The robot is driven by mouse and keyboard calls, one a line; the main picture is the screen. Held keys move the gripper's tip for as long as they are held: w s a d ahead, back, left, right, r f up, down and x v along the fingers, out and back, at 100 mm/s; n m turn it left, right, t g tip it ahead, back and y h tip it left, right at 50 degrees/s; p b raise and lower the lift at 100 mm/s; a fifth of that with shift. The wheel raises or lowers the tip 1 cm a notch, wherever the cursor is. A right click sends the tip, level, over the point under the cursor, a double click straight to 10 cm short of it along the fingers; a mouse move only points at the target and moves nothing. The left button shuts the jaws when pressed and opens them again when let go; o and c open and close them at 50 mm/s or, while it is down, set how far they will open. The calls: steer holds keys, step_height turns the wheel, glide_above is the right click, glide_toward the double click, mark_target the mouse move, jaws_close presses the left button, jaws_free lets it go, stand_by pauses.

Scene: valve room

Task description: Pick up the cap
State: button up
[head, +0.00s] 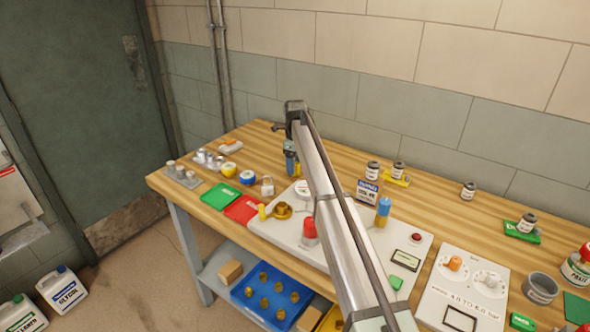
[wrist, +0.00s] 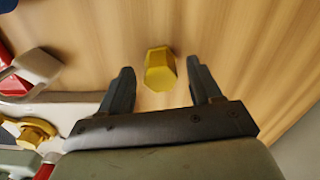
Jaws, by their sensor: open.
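A yellow hexagonal cap (wrist: 160,70) stands on the wooden bench in the wrist view. My gripper (wrist: 160,66) is open, with one dark finger on each side of the cap and a gap on both sides. I cannot tell how far the fingertips are above the bench. In the head view my gripper (head: 291,164) points down over the rear of the bench, behind the white panel.
The white panel (head: 345,257) holds a brass-yellow valve (head: 281,211), a red knob (head: 309,228) and a blue-topped fitting (head: 383,206). A padlock (head: 267,186) and a blue-white box (head: 367,193) stand near my gripper. The wall (head: 400,110) runs behind the bench.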

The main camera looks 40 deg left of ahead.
steer(key=shift+f, duration=0.8)
steer(key=shift+c, duration=0.5)
steer(key=c, duration=0.9)
steer(key=shift+r, duration=0.15)
steer(key=shift+c, duration=0.2)
